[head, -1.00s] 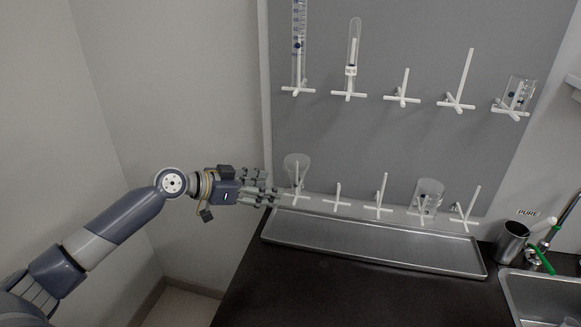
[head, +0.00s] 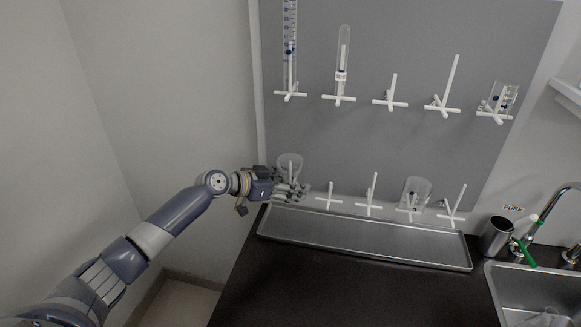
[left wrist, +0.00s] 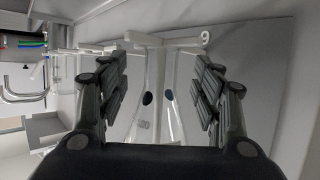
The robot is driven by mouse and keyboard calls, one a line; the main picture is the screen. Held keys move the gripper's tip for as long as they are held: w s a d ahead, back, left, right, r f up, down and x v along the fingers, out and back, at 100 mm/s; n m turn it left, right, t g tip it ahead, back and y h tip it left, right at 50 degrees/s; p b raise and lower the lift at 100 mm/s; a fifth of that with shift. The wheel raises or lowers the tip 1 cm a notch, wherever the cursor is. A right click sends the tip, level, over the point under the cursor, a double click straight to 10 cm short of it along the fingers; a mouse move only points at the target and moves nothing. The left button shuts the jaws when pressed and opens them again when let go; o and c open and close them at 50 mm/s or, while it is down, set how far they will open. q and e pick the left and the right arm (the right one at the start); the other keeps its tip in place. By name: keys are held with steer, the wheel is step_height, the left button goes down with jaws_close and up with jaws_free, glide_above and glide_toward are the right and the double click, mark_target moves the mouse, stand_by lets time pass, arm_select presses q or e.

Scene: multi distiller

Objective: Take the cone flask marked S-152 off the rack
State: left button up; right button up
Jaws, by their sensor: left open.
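A clear cone flask (head: 289,163) hangs upside down on the lower-left peg of the wall rack (head: 410,135). My left gripper (head: 296,191) is at this flask, with its fingers over the flask's lower part. In the left wrist view the open fingers of the left gripper (left wrist: 165,95) stand on both sides of the clear flask (left wrist: 150,112), with gaps between. The flask shows dark oval spots and a small mark too blurred to read. A white peg shows behind it. My right gripper is not in view.
Another clear vessel (head: 416,190) hangs on the lower row. A graduated cylinder (head: 290,45), a tube (head: 343,50) and a small beaker (head: 499,98) hang above. A metal tray (head: 360,239) lies below the rack. A metal cup (head: 495,236) stands by the sink at the right.

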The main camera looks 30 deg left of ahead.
arm_select(q)
steer(key=c, duration=1.3)
steer(key=shift+c, duration=0.2)
